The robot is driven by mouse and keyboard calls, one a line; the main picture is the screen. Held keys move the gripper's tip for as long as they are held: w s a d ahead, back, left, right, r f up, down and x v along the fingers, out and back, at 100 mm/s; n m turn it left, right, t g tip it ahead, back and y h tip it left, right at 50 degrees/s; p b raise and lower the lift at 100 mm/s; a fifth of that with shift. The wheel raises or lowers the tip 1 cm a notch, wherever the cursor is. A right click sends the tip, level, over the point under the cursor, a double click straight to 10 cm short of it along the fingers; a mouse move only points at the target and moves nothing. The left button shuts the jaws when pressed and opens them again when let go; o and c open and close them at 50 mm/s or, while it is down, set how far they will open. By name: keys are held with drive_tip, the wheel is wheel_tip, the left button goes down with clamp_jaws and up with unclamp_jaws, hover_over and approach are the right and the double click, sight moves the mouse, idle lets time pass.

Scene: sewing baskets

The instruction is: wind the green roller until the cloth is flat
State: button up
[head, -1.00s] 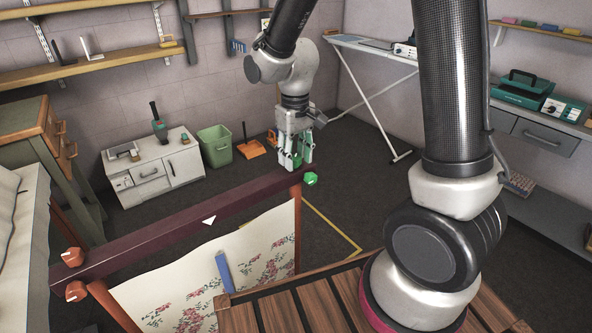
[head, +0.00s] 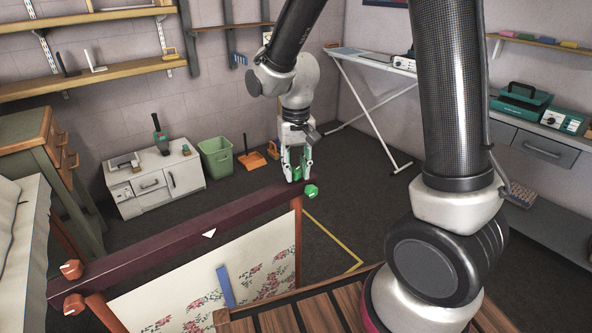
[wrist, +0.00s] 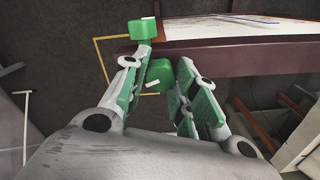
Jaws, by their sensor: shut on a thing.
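My gripper (head: 297,172) is at the right end of the dark red beam (head: 150,245). In the wrist view, its green-padded fingers (wrist: 167,66) are shut on a green knob (wrist: 160,73) with a white mark. A second green knob (wrist: 143,28) sits just beyond the left fingertip; one green knob (head: 311,191) shows clear of the fingers in the head view. The floral cloth (head: 180,265) hangs in the frame below the beam and looks fairly flat and smooth. Its lower part is hidden by the wooden slatted top. A white triangle (head: 209,233) marks the beam.
Two orange knobs (head: 71,269) are at the beam's left end. A blue strip (head: 225,286) stands before the cloth. The slatted wooden top (head: 320,308) is close in front. A white cabinet (head: 150,183), green bin (head: 216,157) and ironing board (head: 370,62) stand behind, with open floor between.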

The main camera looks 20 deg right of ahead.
drive_tip(key=o, duration=0.7)
drive_tip(key=shift+m, duration=0.3)
drive_tip(key=shift+r, duration=3)
drive_tip(key=shift+s+d+f+n, duration=0.1)
drive_tip(key=shift+s+n, duration=0.2)
drive_tip(key=shift+n, duration=0.2)
drive_tip(key=s+d+r+t, duration=0.1)
drive_tip(key=s+d+r, duration=0.3)
drive_tip(key=s+d, duration=0.1)
drive_tip(key=s+d+r+t, duration=0.2)
drive_tip(key=s+d+r, duration=0.2)
drive_tip(key=s, duration=0.3)
drive_tip(key=s+d+r+t, duration=0.1)
drive_tip(key=s+d+r, duration=0.3)
drive_tip(key=s+d, duration=0.1)
drive_tip(key=shift+s+d+r, duration=0.1)
drive_tip(key=shift+s+d, duration=0.25)
drive_tip(key=shift+s, duration=0.35)
